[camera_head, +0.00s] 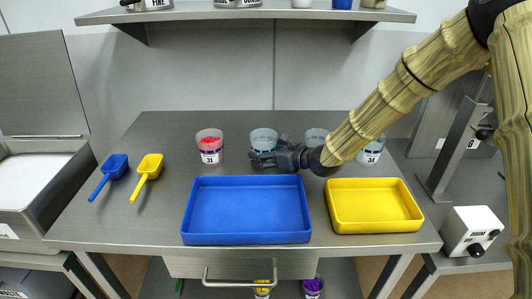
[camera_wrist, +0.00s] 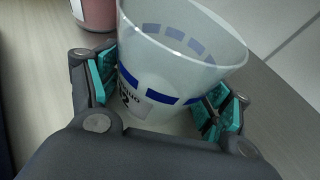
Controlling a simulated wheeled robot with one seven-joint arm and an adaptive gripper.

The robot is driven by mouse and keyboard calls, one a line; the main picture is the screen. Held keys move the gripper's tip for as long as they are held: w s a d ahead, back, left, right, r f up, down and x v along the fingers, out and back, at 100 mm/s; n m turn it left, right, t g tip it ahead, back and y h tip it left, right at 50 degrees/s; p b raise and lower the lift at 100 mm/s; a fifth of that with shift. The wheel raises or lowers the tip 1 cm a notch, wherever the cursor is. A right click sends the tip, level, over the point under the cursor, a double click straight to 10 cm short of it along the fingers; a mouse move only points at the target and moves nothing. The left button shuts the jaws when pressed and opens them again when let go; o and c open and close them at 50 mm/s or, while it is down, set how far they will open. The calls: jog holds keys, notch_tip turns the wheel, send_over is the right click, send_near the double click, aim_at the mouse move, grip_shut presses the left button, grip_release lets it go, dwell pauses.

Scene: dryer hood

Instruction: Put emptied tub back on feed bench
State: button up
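A clear, empty-looking tub (camera_head: 264,137) with a blue band stands in the row of tubs at the back of the grey feed bench (camera_head: 163,215). In the wrist view the tub (camera_wrist: 165,75) fills the middle; its label shows part of a number ending in 2. My gripper (camera_head: 266,160) reaches in from the right, low at the tub's near side. In the wrist view the teal finger pads of my gripper (camera_wrist: 160,97) lie against the tub on both sides, so it looks shut on the tub. The tub's base is partly hidden by the gripper.
Tub 31 with red contents (camera_head: 209,146) stands left; another clear tub (camera_head: 315,137) and tub 34 (camera_head: 370,150) stand right. A blue tray (camera_head: 247,238) and yellow tray (camera_head: 378,227) lie in front. Blue (camera_head: 114,167) and yellow scoops (camera_head: 151,166) lie left. A shelf (camera_head: 250,15) hangs above.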

jog(key=shift+o, duration=0.2)
jog(key=shift+r, duration=0.1)
jog(key=shift+r+p, duration=0.2)
jog(key=shift+p, duration=0.1)
jog(key=shift+b+v, duration=0.6)
jog(key=shift+v, duration=3.1)
